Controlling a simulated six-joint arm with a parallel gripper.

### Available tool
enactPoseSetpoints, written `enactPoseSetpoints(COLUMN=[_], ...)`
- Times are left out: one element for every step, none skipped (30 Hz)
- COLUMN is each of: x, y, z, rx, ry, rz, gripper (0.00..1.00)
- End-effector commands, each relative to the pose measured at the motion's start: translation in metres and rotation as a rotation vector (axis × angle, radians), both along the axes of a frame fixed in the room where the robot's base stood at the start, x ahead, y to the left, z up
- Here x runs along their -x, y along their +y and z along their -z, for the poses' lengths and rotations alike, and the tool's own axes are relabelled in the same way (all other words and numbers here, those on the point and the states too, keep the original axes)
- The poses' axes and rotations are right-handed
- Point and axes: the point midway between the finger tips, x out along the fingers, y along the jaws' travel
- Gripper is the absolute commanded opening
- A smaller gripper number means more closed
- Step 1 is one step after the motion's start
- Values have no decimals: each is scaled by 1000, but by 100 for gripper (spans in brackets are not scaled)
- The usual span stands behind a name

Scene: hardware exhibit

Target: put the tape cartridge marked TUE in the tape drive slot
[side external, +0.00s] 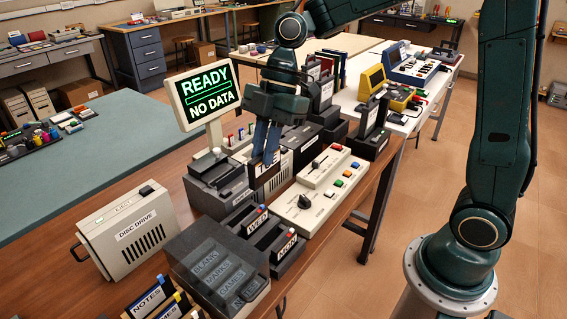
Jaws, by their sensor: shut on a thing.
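My gripper (265,156) points down over the middle of the workbench, its blue-grey fingers shut on a dark, flat cartridge (257,178). I cannot read a label on the cartridge, so I cannot tell if it is the one marked TUE. It is upright, just above or at a dark grey unit (207,200) with a small white label, beneath the monitor. This looks like the tape drive, but its slot is hidden. I cannot tell whether the cartridge touches it.
A monitor (205,97) reads READY, NO DATA. A cream control panel (320,192) stands right of the gripper. Racks with labelled cartridges (256,222) are in front. A disc drive (124,230) and a clear-lidded case (215,270) stand nearer the camera. The green mat (95,165) has free room.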

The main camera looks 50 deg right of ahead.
Motion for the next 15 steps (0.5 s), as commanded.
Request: enactPoseSetpoints(x=[-2, -4, -7, -9, -12, -17, -21, -25, -32, -36, -42, -49, -55, -61, -69], y=[0, -1, -1, -1, -1, -2, -2, -3, -4, -5, -5, -7, -8, -9, -11], z=[0, 0, 0, 0, 0, 0, 0, 0, 0, 1, 1, 1, 2, 3, 4], rx=[-1, -1, -2, -2, -3, -4, -4, -5, -6, -7, -8, -8, -9, -10, -11], ry=[0, 1, 1, 1, 1, 2, 2, 2, 2, 2, 2, 3, 4, 3, 3], rz=[1, 1, 1, 1, 1, 1, 1, 2, 1, 1, 2, 3, 4, 3, 3], gripper=[0, 0, 0, 0, 0, 0, 0, 0, 0, 0, 0, 0, 0, 0, 0])
